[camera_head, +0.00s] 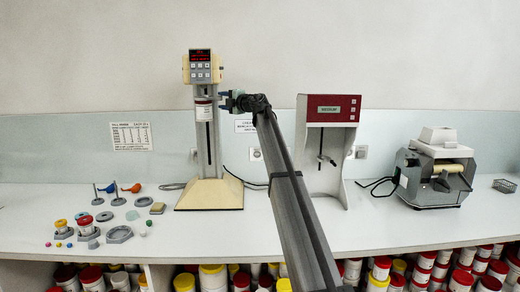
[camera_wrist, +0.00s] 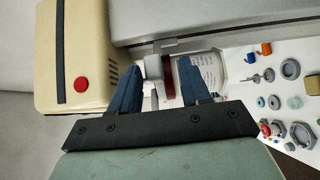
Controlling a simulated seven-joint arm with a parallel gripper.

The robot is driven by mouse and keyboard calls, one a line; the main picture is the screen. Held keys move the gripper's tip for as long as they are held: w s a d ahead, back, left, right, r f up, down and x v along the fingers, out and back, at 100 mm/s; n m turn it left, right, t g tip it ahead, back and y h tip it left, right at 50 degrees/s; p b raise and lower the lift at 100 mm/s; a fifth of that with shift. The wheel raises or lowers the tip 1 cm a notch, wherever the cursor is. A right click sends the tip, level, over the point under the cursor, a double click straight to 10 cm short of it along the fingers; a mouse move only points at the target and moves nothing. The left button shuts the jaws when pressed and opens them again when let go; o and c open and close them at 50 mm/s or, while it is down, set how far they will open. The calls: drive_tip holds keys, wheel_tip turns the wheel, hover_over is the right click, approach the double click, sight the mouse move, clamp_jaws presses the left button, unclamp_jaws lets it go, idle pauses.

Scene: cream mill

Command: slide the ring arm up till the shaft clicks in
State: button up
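The cream mill stands at the left of the head view, with its cream motor head (camera_head: 202,68) on top, a grey column (camera_head: 208,150) and a cream base (camera_head: 209,194). A white jar (camera_head: 203,114) hangs in front of the column, just below the head. In the wrist view, a grey block (camera_wrist: 153,67), seemingly part of the ring arm, shows beside the jar (camera_wrist: 212,74) and a dark red band. My gripper (camera_wrist: 161,68) has its blue fingers apart, one on each side of the block. I see no clear contact. The shaft's coupling is hidden.
A red-and-white machine (camera_head: 327,145) stands right of my arm, and a roller mill (camera_head: 432,173) further right. Small grey parts, coloured pots and a hexagonal dish (camera_head: 119,235) lie at the bench's left. Tubs fill the shelf below.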

drive_tip(key=v, duration=1.1)
drive_tip(key=w+d+r+m+t+h, duration=0.1)
drive_tip(key=d+r+m+t+h, duration=0.4)
drive_tip(key=m, duration=0.6)
drive_tip(key=w+d+r+m+t+h, duration=0.25)
drive_tip(key=d+m+t+h, duration=0.45)
drive_tip(key=m, duration=0.5)
drive_tip(key=d+f+m+g+h, duration=0.25)
drive_tip(key=f+m+g, duration=0.35)
drive_tip(key=f+m, duration=0.5)
drive_tip(key=s+a+f+m+g+y, duration=0.2)
drive_tip(key=a+f+y, duration=0.1)
drive_tip(key=f, duration=0.5)
drive_tip(key=s+a+f+m+g+y, duration=0.2)
drive_tip(key=a+f+y, duration=0.1)
drive_tip(key=f, duration=0.4)
drive_tip(key=shift+a+f, duration=0.4)
drive_tip(key=shift+a, duration=0.15)
